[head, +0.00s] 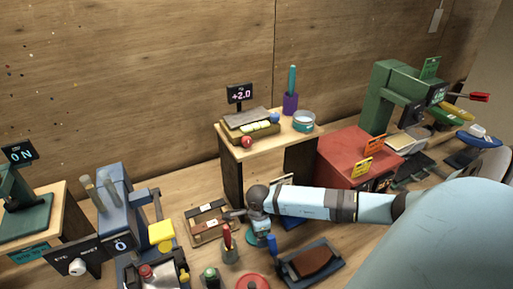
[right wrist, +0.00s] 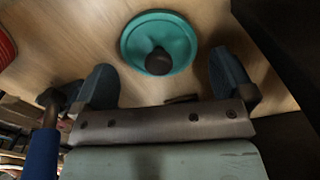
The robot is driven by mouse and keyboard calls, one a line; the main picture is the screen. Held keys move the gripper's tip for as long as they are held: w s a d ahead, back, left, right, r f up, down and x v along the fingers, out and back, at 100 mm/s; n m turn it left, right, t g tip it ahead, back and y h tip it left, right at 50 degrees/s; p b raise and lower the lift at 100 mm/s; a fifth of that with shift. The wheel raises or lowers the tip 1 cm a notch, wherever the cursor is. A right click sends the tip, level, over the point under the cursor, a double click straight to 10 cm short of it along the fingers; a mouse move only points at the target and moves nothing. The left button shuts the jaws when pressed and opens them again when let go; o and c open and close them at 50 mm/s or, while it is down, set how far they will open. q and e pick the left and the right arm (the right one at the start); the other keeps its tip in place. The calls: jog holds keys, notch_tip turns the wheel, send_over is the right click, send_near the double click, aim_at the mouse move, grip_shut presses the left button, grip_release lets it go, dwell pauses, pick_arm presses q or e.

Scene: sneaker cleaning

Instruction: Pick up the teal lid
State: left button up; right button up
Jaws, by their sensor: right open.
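The teal lid (right wrist: 178,43) is a round disc with a dark round knob, lying on the wooden bench. In the right wrist view it sits at the top middle, just beyond and between my right gripper's fingers (right wrist: 164,66). The fingers are spread apart with nothing between them. In the head view part of the teal lid (head: 257,240) shows beneath my right gripper (head: 262,232), which hides much of it. My left gripper is in neither view.
A red-handled tool in a holder (head: 229,243) stands left of the lid, and a dark tray with a brown pad (head: 312,261) lies to its right. A wooden frame (head: 207,221) lies behind left. A raised shelf (head: 270,148) holds a teal-banded tin (head: 303,122).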

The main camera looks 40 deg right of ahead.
jog(key=shift+f, duration=0.75)
jog(key=c, duration=0.8)
jog(key=shift+r, duration=0.2)
